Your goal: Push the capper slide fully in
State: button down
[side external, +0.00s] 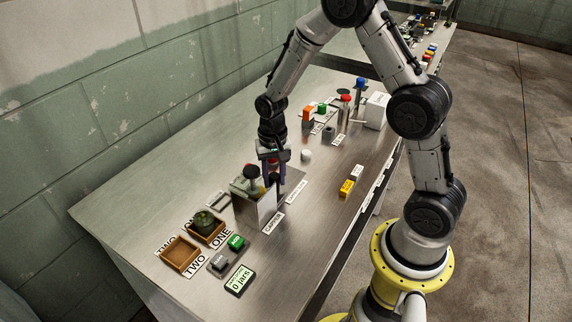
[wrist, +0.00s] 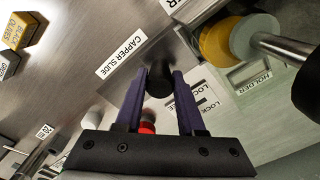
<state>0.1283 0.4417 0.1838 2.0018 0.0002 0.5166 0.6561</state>
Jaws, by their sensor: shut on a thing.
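The capper (side external: 255,210) is a grey metal box on the table, with a CAPPER label in front of it. A CAPPER SLIDE label (wrist: 121,55) lies beside the slide in the wrist view. My gripper (wrist: 162,73) has its purple fingers shut on a dark round knob (wrist: 159,84), which appears to be the capper slide's handle. In the side view my gripper (side external: 272,172) points down at the capper's far right side and hides most of the slide. A red-topped part (wrist: 147,127) shows behind the fingers. How far in the slide sits cannot be told.
Wooden trays (side external: 181,255) marked ONE and TWO, a green button (side external: 237,242) and a jar display (side external: 240,280) stand left of the capper. A white cylinder (side external: 306,155) and yellow-fronted blocks (side external: 346,187) stand to the right. The front table strip between is mostly bare.

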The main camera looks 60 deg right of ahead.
jog(key=shift+w+a+r, duration=0.1)
jog(key=shift+a+r, duration=0.05)
jog(key=shift+a, duration=0.7)
jog(key=c, duration=0.5)
grip_release()
notch_tip(320, 180, up, 14)
jog(key=shift+f, duration=0.15)
